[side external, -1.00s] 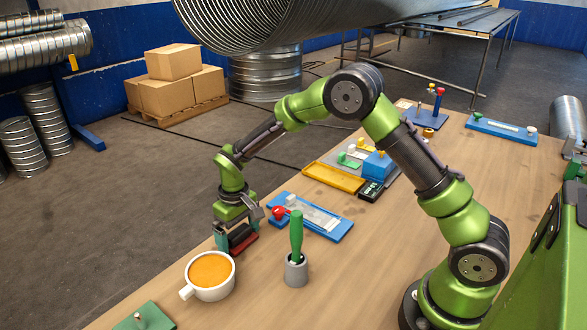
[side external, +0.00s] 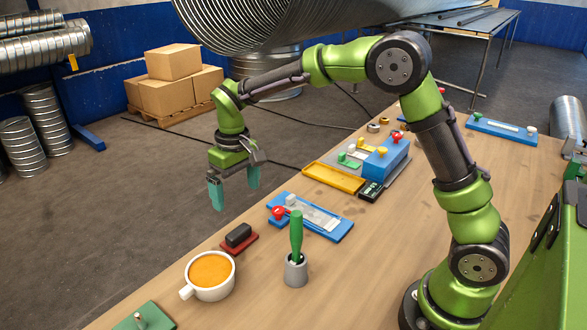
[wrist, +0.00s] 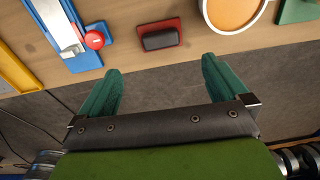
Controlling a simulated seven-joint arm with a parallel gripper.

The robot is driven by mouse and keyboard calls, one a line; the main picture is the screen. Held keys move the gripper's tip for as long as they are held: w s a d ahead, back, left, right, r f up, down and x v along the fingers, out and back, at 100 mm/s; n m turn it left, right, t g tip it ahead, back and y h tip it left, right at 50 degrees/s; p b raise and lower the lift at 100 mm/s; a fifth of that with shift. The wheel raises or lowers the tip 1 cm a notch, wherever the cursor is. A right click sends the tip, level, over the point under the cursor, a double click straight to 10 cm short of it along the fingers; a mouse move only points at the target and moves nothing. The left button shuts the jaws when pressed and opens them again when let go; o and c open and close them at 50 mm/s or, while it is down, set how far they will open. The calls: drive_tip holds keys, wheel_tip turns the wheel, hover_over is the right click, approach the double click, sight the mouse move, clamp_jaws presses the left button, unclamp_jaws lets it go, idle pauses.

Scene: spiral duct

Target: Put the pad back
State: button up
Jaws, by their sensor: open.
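The pad (side external: 238,234) is a dark block, and it lies on a flat red base (side external: 247,244) near the table's edge, beside the cup. In the wrist view the dark pad (wrist: 160,40) sits within the outline of the red base (wrist: 177,25). My gripper (side external: 233,190) is open and empty, raised above and behind the pad, with its teal fingers spread apart. In the wrist view the fingers (wrist: 160,85) point toward the table with nothing between them, and the pad lies clear beyond their tips.
A white cup of orange liquid (side external: 209,275) stands close to the red base. A green-handled tool (side external: 296,240) stands upright in a grey holder. A blue tray with a red knob (side external: 315,218), a yellow tray (side external: 335,178) and a green block (side external: 145,318) are also on the table.

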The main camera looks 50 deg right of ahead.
drive_tip(key=s+d+r+m+t+y, duration=0.1)
drive_tip(key=s+r, duration=0.4)
drive_tip(key=s, duration=0.6)
drive_tip(key=s+d+r+m+t, duration=0.2)
drive_tip(key=s+r+t, duration=0.3)
drive_tip(key=s, duration=0.7)
drive_tip(key=shift+d+r+m+t+y, duration=0.15)
drive_tip(key=shift+d+m+t+y, duration=0.25)
drive_tip(key=shift+t, duration=0.1)
